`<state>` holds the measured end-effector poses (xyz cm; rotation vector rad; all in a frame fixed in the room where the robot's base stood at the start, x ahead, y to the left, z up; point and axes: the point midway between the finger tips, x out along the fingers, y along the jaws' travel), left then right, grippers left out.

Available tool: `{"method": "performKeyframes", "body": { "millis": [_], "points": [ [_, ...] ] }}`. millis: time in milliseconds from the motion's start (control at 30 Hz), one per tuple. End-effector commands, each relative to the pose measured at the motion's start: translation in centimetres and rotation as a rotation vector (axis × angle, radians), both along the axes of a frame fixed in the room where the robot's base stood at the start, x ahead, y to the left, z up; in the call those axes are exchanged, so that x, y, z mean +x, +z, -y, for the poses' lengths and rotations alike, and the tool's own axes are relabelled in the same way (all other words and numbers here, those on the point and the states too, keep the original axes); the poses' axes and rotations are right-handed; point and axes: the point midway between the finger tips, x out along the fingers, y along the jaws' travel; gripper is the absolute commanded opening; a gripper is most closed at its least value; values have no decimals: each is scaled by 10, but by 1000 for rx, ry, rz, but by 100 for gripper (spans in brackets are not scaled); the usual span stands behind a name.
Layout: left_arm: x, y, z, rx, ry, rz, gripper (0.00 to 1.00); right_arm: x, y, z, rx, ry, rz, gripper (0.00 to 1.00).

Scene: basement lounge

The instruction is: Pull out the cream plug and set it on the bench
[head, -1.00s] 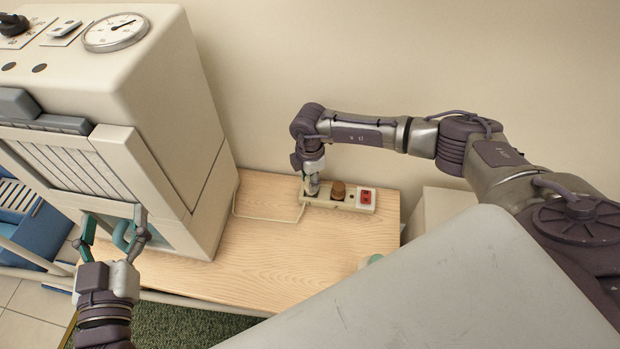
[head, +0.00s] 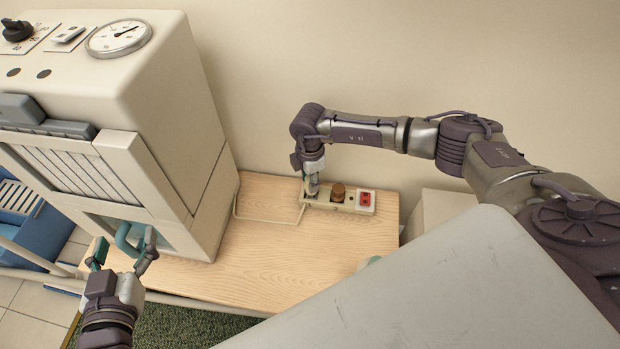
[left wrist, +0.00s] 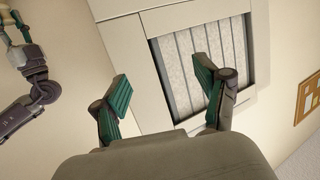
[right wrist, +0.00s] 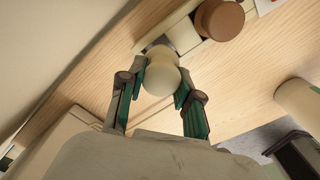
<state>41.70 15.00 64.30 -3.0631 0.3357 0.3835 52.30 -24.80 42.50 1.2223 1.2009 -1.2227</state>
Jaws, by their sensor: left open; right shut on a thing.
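The cream plug (right wrist: 160,76) is a rounded, pale piece between the two fingers of my right gripper (right wrist: 161,84), which is shut on it. It is at the left end of the cream power strip (head: 349,204) on the wooden bench (head: 270,250). I cannot tell whether its pins are in the socket. In the head view my right gripper (head: 312,187) points down and mostly hides the plug. My left gripper (head: 127,248) is open and empty in front of the cream machine, and its open fingers show in the left wrist view (left wrist: 162,88).
A brown plug (head: 338,192) sits mid-strip, beside a red switch (head: 364,198). A pale cord (head: 265,221) runs left toward the tall cream machine (head: 175,120). The bench front is mostly clear; a pale green object (head: 374,260) is near its front right.

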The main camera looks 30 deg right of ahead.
Motion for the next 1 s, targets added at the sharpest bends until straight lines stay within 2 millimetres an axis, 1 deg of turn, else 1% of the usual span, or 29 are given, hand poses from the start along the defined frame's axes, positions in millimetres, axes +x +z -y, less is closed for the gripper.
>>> {"method": "performKeyframes", "body": {
  "millis": [567, 1000],
  "points": [
    [-16, -30, -9, 44, 13, -190, 74, 0, 9, 0, 0, 0, 0, 0],
    [-33, -50, -17, 79, 23, -334, 74, 0, 15, 0, 0, 0, 0, 0]
  ]
}}
